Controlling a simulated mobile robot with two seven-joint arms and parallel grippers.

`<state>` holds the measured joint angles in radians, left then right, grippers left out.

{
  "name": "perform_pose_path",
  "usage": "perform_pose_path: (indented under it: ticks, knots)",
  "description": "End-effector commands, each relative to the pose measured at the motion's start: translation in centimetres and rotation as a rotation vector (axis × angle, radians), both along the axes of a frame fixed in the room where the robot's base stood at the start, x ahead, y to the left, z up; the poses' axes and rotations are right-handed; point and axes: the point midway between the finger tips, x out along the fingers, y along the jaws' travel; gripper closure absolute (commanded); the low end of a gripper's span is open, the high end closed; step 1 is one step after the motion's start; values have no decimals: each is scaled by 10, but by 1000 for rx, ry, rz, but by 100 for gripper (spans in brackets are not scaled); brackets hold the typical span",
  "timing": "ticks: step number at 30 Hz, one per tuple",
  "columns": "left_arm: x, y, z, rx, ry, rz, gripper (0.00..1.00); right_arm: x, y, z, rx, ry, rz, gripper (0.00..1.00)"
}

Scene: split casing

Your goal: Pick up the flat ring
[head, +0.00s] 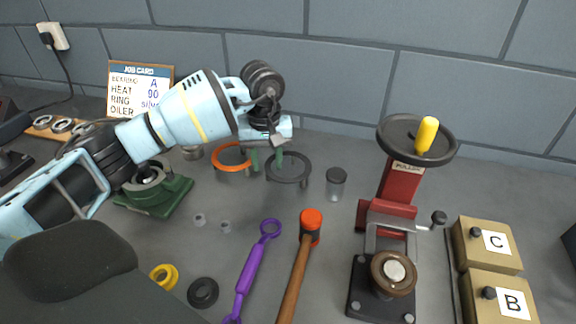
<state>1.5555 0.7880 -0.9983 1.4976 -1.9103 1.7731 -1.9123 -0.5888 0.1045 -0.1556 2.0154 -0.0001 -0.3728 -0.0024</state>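No label marks the flat ring, and several things are ring-shaped. An orange ring (222,166) and a dark grey ring (296,181) stand raised on short legs at the back middle. Ring-like pieces sit on a wooden board (40,131) at the left, partly hidden by my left arm. A yellow ring (163,277) and a black ring (203,292) lie at the front. I see nothing between the fingers. My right gripper is out of view.
A job card (139,88) stands at the back. A green housing (155,200) is at the left. A purple wrench (249,271), a hammer (298,267) and a small jar (336,184) lie or stand mid-table. A red press (397,183) and boxes (487,246) are at the right.

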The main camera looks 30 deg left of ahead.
Motion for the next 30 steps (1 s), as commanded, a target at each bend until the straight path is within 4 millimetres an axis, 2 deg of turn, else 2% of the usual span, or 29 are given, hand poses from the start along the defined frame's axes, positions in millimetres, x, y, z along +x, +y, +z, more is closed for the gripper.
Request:
perform_pose_path:
  ticks: [1, 8, 22, 26, 30]
  knots:
    - [0, 0, 0, 0, 0, 0, 70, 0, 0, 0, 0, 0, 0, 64]
    - [0, 0, 0, 0, 0, 0, 100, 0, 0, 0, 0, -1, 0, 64]
    - [0, 0, 3, 1, -1, 0, 100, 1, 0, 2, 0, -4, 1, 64]
    - [1, 0, 12, -1, -4, 0, 100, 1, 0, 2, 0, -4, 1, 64]
    - [1, 0, 31, -1, -4, 1, 100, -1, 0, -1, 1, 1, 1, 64]
